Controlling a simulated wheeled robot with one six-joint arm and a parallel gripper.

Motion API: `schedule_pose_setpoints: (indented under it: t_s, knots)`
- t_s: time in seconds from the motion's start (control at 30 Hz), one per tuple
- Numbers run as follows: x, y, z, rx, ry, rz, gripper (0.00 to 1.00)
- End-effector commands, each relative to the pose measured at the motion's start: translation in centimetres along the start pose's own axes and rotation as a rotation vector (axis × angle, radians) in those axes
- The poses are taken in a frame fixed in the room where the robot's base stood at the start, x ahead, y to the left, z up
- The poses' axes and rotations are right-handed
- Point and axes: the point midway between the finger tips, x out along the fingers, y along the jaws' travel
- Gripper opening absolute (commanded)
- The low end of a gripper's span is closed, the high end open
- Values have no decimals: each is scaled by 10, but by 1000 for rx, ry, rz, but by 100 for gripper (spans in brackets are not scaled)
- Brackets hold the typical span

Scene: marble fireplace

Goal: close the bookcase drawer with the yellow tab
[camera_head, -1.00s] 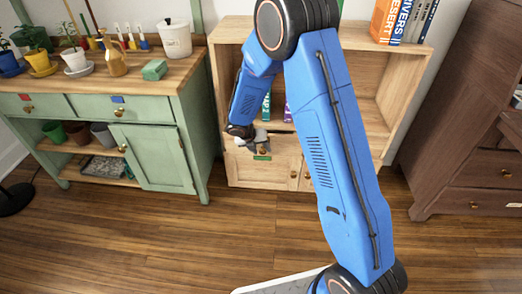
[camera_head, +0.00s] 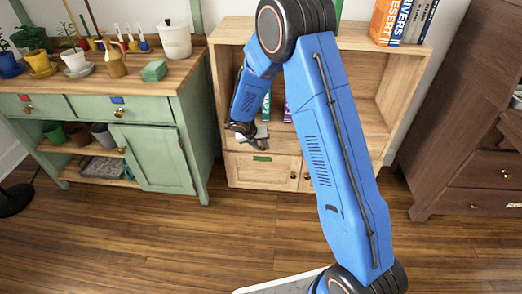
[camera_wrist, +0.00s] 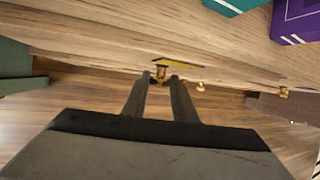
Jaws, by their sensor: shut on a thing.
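The bookcase drawer (camera_head: 236,143) with the yellow tab is in the wooden bookcase, above the lower doors. In the wrist view, its yellow tab (camera_wrist: 181,65) lies just above and right of a brass knob (camera_wrist: 160,72). My gripper (camera_wrist: 160,79) has its two dark fingers on either side of this knob and is shut on it. In the head view, my gripper (camera_head: 262,141) is at the drawer front and hides the knob and yellow tab.
A green tab (camera_head: 262,159) marks the panel below the drawer. Books (camera_head: 266,105) stand on the shelf above. A green cabinet (camera_head: 153,158) stands to the left and a dark wooden dresser (camera_head: 455,190) to the right. The floor in front is clear.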

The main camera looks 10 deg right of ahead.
Motion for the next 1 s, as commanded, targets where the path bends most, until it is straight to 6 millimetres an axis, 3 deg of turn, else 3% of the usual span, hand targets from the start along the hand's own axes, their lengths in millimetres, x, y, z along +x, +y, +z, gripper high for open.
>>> schedule_pose_setpoints:
  t_s: [0.1, 0.4, 0.43, 0.5, 0.83, 1.0]
  knots:
    - [5, 0, 12, 1, 0, 1, 0]
    - [5, 0, 16, 1, -3, 3, 0]
    - [5, 0, 16, 1, -3, 2, 32]
    - [5, 0, 15, 1, -3, 2, 44]
    - [3, 0, 14, 0, -2, 1, 44]
    - [-15, 0, 14, 0, -3, 2, 44]
